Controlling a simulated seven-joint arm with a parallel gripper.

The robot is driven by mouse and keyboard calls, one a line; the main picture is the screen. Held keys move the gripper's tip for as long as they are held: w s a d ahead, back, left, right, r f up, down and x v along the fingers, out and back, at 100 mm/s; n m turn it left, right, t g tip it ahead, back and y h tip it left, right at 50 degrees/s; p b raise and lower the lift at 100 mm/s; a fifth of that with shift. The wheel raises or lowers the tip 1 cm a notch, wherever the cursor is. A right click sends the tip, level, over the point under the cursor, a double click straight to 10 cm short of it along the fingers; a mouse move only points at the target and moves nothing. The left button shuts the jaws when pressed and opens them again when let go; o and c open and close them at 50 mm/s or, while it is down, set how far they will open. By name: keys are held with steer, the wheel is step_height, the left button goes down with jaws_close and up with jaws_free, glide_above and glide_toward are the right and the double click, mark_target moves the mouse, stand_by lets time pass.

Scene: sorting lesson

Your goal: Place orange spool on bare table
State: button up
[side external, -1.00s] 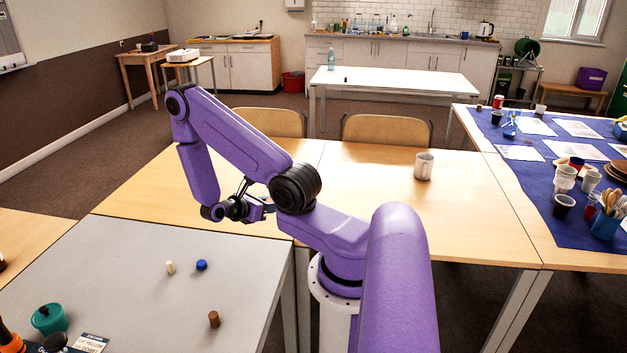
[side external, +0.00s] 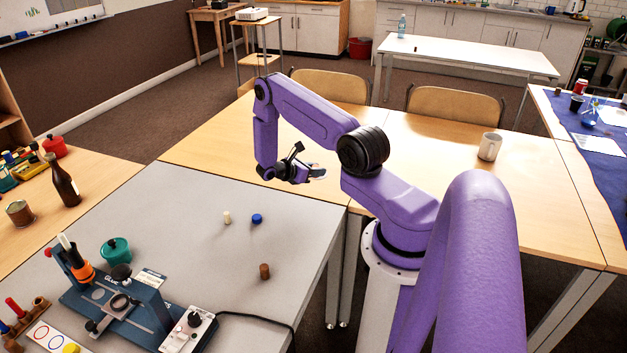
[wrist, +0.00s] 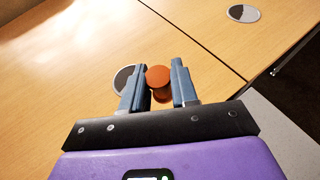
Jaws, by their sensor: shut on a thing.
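An orange spool (wrist: 158,78) is held between the two fingers of my gripper (wrist: 158,88) in the wrist view. The fingers are shut on its sides, and its round top faces the camera. The bare wooden table (wrist: 60,65) is below it; I cannot tell the height of the spool above the table. In the side external view my gripper (side external: 310,174) is over the near-left part of the wooden table (side external: 225,135), close to the grey table's edge. The spool cannot be made out there.
The grey table (side external: 215,265) bears a cream peg (side external: 227,217), a blue cap (side external: 257,218), a brown cylinder (side external: 264,271), a teal pot (side external: 116,251) and a blue fixture (side external: 140,320). A white mug (side external: 489,147) stands far right on the wooden table. Two discs (wrist: 243,13) show in the wrist view.

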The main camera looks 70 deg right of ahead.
mark_target(313, 186)
steer(key=shift+w+d+f, duration=0.35)
steer(key=shift+d+f, duration=0.05)
steer(key=shift+f, duration=0.25)
steer(key=shift+w+d+f, duration=0.3)
steer(key=shift+d+f, duration=0.1)
steer(key=shift+f, duration=1.65)
steer(key=shift+f, duration=0.1)
steer(key=o, duration=1)
